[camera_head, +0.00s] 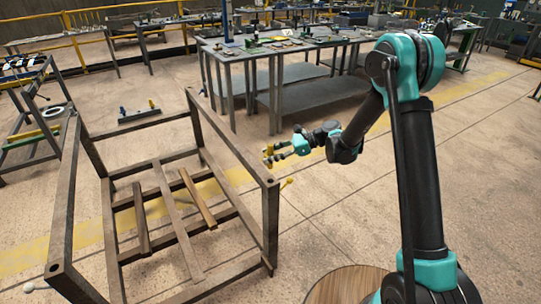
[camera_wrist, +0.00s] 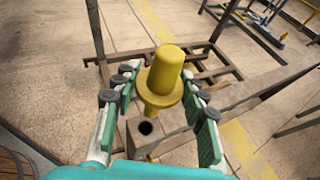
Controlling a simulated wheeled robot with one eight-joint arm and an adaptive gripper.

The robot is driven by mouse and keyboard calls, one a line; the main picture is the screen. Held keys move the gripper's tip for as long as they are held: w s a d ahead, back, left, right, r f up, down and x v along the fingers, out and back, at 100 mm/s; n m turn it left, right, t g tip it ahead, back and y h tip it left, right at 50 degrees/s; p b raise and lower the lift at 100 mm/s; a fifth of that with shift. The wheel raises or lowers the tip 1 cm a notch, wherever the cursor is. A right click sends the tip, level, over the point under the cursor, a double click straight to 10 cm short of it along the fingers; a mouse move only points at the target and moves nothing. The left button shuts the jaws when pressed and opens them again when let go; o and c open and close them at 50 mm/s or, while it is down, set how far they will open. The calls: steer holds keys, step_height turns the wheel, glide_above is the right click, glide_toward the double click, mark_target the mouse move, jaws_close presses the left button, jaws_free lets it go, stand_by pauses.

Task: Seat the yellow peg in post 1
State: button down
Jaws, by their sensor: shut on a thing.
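The yellow peg (camera_wrist: 166,70), a cylinder with a wide flange, is held between the green fingers of my gripper (camera_wrist: 163,93) in the wrist view. A square post top (camera_wrist: 134,135) with a dark, empty round hole shows just below the peg's lower end. The peg is outside the hole; its exact height above it is hard to tell. In the head view, my gripper (camera_head: 275,153) and the small yellow peg (camera_head: 267,150) are above and near the rack's right front post (camera_head: 270,184). No number is readable on the posts.
The brown metal rack (camera_head: 235,150) has several upright corner posts and low crossbars. A workbench (camera_head: 280,50) stands behind.

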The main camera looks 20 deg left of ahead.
mark_target(270, 168)
steer(key=shift+f, duration=0.1)
steer(key=shift+f, duration=2.8)
steer(key=shift+f, duration=2.95)
steer(key=shift+r, duration=0.1)
steer(key=shift+r, duration=2.55)
